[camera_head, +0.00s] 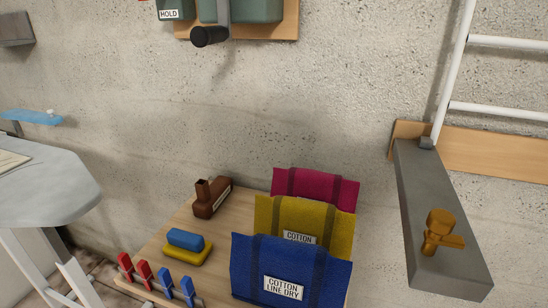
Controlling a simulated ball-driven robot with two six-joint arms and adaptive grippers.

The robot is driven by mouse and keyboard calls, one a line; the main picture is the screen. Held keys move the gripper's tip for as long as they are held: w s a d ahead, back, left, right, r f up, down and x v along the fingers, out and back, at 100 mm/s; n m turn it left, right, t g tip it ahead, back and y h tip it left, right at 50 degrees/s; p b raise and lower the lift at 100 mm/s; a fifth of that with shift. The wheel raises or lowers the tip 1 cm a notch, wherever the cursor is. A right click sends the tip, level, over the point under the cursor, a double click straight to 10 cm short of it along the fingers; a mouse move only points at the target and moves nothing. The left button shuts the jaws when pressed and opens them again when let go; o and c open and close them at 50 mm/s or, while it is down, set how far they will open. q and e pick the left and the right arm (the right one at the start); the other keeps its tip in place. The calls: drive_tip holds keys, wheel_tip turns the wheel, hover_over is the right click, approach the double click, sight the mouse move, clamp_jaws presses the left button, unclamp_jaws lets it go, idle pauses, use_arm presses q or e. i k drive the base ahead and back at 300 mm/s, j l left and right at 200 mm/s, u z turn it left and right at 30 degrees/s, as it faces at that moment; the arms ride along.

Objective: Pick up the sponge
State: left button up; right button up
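A small block that looks like the sponge lies on the light wooden top (160,262), left of the cloth bags. It has a blue upper part (185,238) resting on a slightly larger yellow lower part (187,254). I cannot tell whether these are one piece or two. Nothing covers it from above. Neither of my grippers is in view.
A brown block-like object (212,198) stands behind it. Red pegs (125,265) and blue pegs (188,290) line the front edge. Magenta, yellow and blue bags (290,262) stand to the right. A grey board (80,185) is at left, a grey ledge (425,200) at right.

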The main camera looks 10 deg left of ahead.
sight(183, 245)
drive_tip(key=k+j+u, duration=0.3)
drive_tip(key=u, duration=0.2)
drive_tip(key=k+j+u, duration=0.3)
drive_tip(key=u, duration=0.2)
drive_tip(key=j, duration=0.05)
